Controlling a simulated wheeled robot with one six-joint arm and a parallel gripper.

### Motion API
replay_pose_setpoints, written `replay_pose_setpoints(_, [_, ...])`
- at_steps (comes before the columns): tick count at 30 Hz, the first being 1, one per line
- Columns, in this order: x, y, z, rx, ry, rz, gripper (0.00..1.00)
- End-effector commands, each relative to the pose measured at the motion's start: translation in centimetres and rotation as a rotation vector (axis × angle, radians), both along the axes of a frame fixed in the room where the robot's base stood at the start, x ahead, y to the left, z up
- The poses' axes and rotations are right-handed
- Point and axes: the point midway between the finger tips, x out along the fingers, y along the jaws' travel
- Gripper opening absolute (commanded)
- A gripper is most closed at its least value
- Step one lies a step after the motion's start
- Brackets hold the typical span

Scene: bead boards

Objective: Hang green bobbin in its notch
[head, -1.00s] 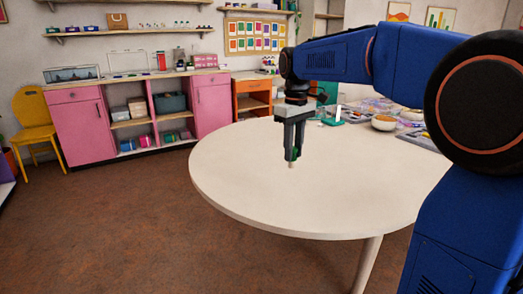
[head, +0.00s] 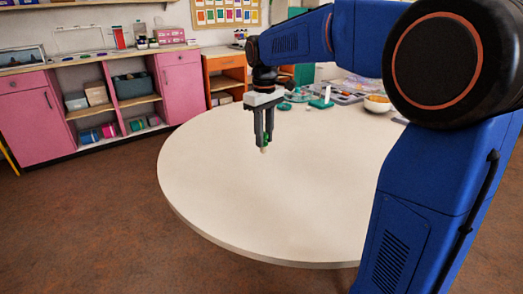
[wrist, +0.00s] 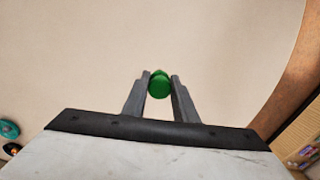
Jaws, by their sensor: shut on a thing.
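The green bobbin (wrist: 159,84) is between the two fingers of my gripper (wrist: 160,82) in the wrist view. My gripper is shut on it. In the head view my gripper (head: 264,146) hangs down over the round table, with a bit of green and a pale tip of the bobbin (head: 265,150) showing at the fingertips. The bobbin is mostly hidden by the fingers there. I cannot make out a notch for it in either view.
The round cream table (head: 215,180) is bare at its front and left. Teal items (head: 320,103), a tray and an orange-filled bowl (head: 377,104) stand at its far side, behind my gripper. Pink cabinets (head: 30,115) and an orange cabinet (head: 224,77) line the wall.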

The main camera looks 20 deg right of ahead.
Motion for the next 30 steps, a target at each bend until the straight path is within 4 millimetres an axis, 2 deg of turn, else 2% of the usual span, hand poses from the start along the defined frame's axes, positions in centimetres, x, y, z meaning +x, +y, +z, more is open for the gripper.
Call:
replay_pose_setpoints(8, [0.0,0.0,-2.1,0.0,0.0,0.0,0.0])
replay_pose_setpoints(15, [0.0,0.0,-4.9,0.0,0.0,0.0,0.0])
replay_pose_setpoints(27, [0.0,0.0,-5.4,0.0,0.0,0.0,0.0])
replay_pose_setpoints(28, [0.0,0.0,-5.4,0.0,-0.001,0.0,0.3])
replay_pose_setpoints(30, [0.0,0.0,-5.4,0.0,-0.001,0.0,0.44])
